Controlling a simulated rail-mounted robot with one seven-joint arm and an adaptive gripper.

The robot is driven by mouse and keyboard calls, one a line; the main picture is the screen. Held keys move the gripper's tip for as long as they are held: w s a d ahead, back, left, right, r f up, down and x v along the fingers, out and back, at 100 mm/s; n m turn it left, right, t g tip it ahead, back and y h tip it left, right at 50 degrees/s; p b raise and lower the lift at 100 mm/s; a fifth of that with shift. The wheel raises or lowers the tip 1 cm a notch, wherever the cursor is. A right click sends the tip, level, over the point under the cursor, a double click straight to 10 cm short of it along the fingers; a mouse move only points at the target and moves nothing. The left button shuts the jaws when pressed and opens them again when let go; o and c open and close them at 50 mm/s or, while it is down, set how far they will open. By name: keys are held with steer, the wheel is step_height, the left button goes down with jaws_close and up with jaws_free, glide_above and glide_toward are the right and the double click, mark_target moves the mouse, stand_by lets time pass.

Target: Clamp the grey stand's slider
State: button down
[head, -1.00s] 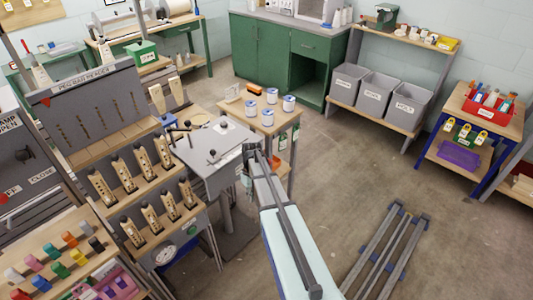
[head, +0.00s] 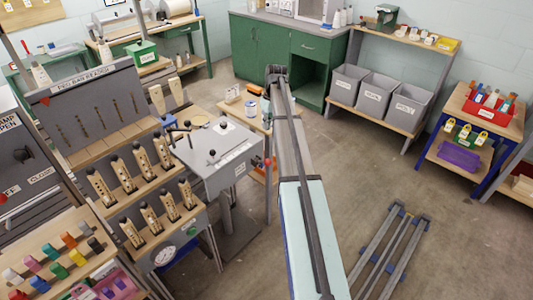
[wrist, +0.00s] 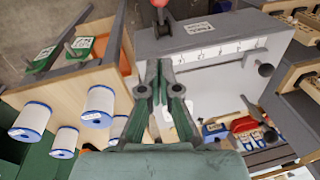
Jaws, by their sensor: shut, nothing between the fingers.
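The grey stand (head: 218,160) has a flat top with several dark knobs, including one near its middle (head: 212,153), and a label on its front. A red ball (head: 268,162) shows by its right side. In the wrist view the stand's grey body (wrist: 215,32) bears a tick-marked strip (wrist: 215,52), a dark knob (wrist: 265,70) and a red-tipped lever (wrist: 160,4) at the top edge. I cannot tell which part is the slider. My gripper (wrist: 158,65) is shut and empty, overlapping the stand's edge in that view; its height is unclear. My arm hides its fingers in the head view.
A wooden cart (wrist: 60,92) with several white spools (wrist: 98,103) is beside the stand. Racks of wooden pieces (head: 150,215) stand left of it. Grey bins (head: 380,92) and a green cabinet (head: 262,50) are at the back.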

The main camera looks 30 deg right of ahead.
steer(key=shift+f, duration=0.1)
step_height(320, 180, down, 13)
steer(key=s+a+p, duration=0.1)
steer(key=s+p, duration=0.1)
steer(key=p, duration=0.2)
steer(key=shift+s+a, duration=0.15)
steer(key=shift+a, duration=0.1)
steer(key=shift+s+a, duration=0.1)
stand_by(0.4)
